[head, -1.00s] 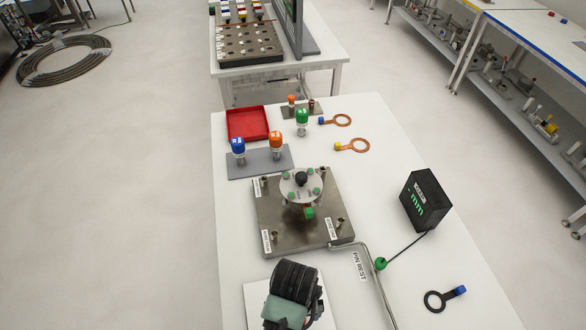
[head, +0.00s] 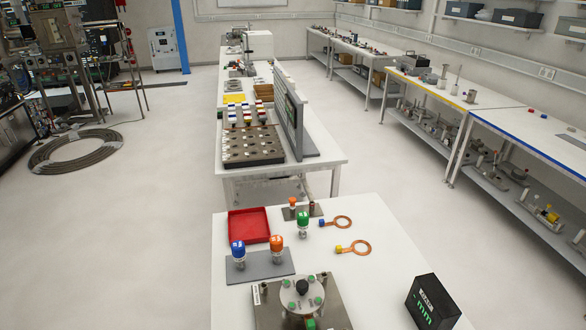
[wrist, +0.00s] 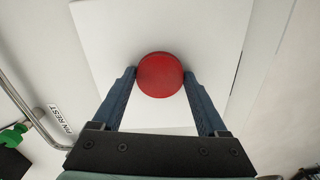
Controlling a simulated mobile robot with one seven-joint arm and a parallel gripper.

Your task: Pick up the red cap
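The red cap (wrist: 160,75) is a round disc seen from above in the wrist view. My gripper (wrist: 160,76) has one finger on each side of it. Both fingertips meet the cap's sides with no clear gap, so the gripper looks shut on it. A white square plate (wrist: 105,35) is below the cap. I cannot tell whether the cap rests on the plate or is just above it. The head view shows neither my gripper nor the red cap.
The pin rest rail (wrist: 22,98) and a green knob (wrist: 12,136) are left in the wrist view. In the head view, the white table (head: 385,250) holds a metal fixture (head: 340,305), a black display box (head: 432,303), a red tray (head: 248,224) and copper rings (head: 357,247).

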